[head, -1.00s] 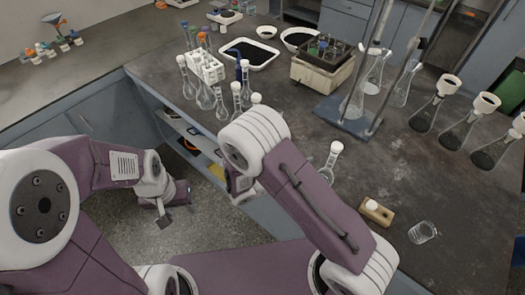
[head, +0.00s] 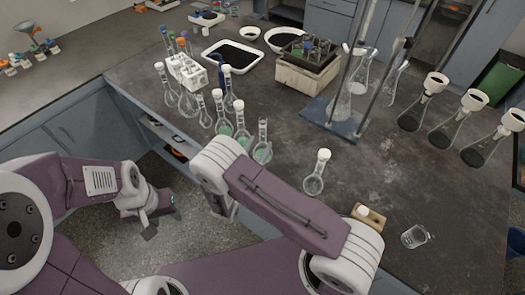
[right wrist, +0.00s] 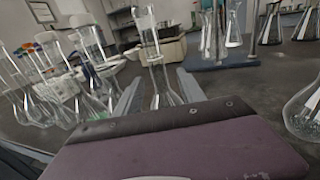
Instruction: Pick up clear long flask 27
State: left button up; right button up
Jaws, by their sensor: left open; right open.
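Several clear long-necked flasks with white stoppers stand along the left of the bench; I cannot read which is number 27. One clear long flask (head: 263,150) stands beside my right arm, and another (head: 315,180) stands alone to the right. In the right wrist view, a stoppered clear flask (right wrist: 160,85) stands upright, lined up between the fingers of my right gripper (right wrist: 160,92). The gripper is open; whether its fingers reach the flask is unclear. The arm hides that gripper in the head view. My left gripper (head: 146,222) is open and empty, low beside the bench.
A white rack (head: 188,72) with tubes stands behind the left flasks. A stand with a blue base (head: 335,119) is at the back middle. Conical flasks (head: 411,113) line the right side. A small beaker (head: 414,237) is at the front right. The middle bench is mostly clear.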

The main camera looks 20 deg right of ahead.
aim_at(262, 142)
jog(key=x, duration=0.3)
jog(key=shift+w+d+f, duration=0.1)
jog(key=shift+w+d, duration=0.05)
jog(key=shift+w, duration=0.1)
jog(key=shift+s, duration=0.1)
grip_shut()
dwell(1.0)
